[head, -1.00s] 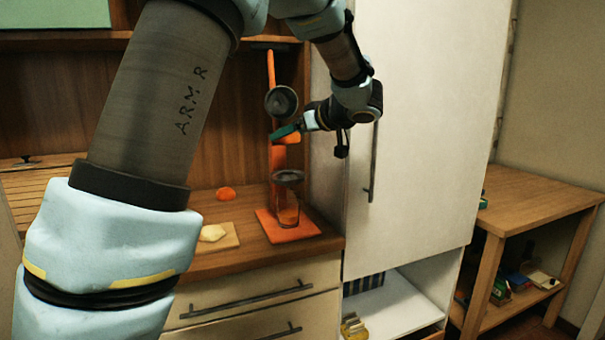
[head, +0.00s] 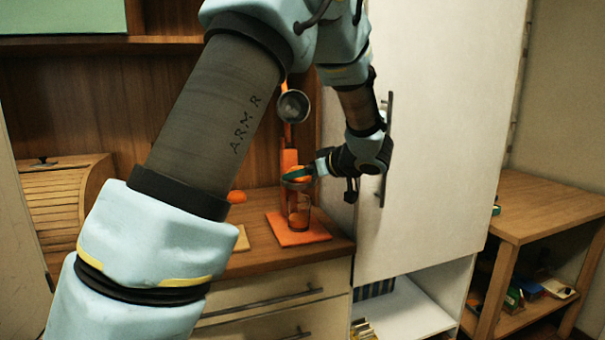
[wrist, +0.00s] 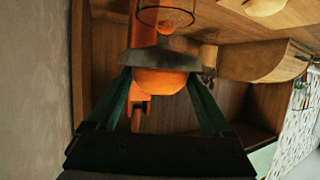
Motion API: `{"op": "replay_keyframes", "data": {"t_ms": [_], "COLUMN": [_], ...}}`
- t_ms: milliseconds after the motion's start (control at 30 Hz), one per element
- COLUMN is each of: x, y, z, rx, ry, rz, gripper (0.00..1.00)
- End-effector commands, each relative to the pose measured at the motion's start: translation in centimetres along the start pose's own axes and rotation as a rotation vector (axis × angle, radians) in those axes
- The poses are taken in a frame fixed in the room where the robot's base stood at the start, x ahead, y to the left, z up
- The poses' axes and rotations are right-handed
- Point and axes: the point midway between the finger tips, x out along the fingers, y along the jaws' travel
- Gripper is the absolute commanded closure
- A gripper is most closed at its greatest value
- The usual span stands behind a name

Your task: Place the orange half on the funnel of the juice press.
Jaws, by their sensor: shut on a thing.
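My gripper (head: 312,171) is shut on an orange half (head: 298,173) with its green fingers. The orange press (head: 289,160) stands on the counter, its dark upper cup (head: 293,106) raised above the gripper. In the wrist view, which is upside down, the orange half (wrist: 165,82) sits between the two fingers, right at the dark funnel (wrist: 150,63). It looks to be on the funnel's upper side; whether it bears on it is hard to tell. A clear glass (head: 299,216) stands below the funnel.
Another orange piece (head: 237,196) lies on the counter left of the press, partly behind my arm. A board (head: 242,238) lies in front of it. The tall white cabinet (head: 440,120) is close on the right. A roll-front wooden box (head: 65,195) stands at left.

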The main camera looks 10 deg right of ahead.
Motion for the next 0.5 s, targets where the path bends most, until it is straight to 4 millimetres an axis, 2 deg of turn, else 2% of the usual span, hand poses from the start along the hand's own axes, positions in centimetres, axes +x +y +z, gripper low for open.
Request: {"op": "replay_keyframes", "data": {"t_ms": [33, 67, 200, 500], "x": [0.07, 0.08, 0.07, -0.07], "y": [-0.01, -0.01, -0.01, 0.0], "z": [0.14, 0.19, 0.16, -0.16], "rx": [0.001, 0.001, 0.0, -0.001], "ry": [0.0, 0.0, 0.0, 0.0], "rz": [0.0, 0.0, 0.0, 0.0], "gripper": [0.73, 0.15, 0.0, 0.0]}}
